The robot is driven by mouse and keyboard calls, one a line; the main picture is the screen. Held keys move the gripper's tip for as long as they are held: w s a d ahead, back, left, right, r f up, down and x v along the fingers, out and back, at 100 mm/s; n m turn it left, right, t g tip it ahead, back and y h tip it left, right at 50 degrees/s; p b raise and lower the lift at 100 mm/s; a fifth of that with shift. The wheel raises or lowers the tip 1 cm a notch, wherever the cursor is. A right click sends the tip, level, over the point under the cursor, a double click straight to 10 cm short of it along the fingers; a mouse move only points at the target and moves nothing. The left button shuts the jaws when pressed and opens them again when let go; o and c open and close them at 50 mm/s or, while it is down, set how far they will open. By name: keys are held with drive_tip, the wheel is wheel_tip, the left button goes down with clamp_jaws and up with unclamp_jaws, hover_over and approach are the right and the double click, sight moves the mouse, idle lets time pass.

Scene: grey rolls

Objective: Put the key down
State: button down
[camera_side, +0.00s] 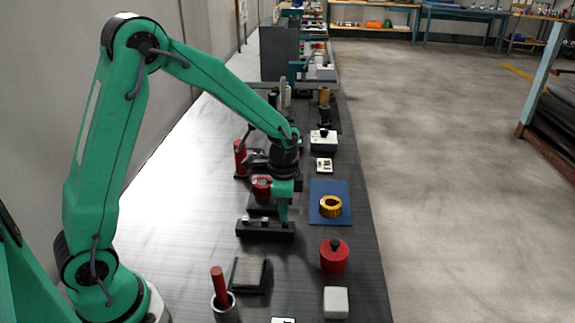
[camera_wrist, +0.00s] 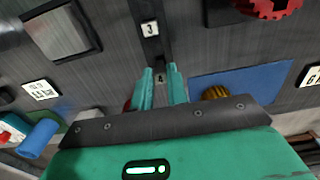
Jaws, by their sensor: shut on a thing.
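My gripper (camera_side: 283,219) points down over a low black block (camera_side: 265,232) with small pale pieces on top, in the side view. In the wrist view my gripper's two green fingers (camera_wrist: 160,70) are close together with a narrow dark gap between them. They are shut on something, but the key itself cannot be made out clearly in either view. I cannot tell whether what is held touches the block.
A blue mat (camera_side: 318,190) with a yellow ring (camera_side: 330,207) lies right of my gripper. A red cylinder (camera_side: 240,157) stands behind.

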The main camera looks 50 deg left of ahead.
drive_tip(key=shift+f, duration=1.2)
drive_tip(key=shift+f, duration=0.15)
drive_tip(key=c, duration=1.4)
unclamp_jaws()
wheel_tip(320, 180, up, 12)
drive_tip(key=shift+r, duration=0.15)
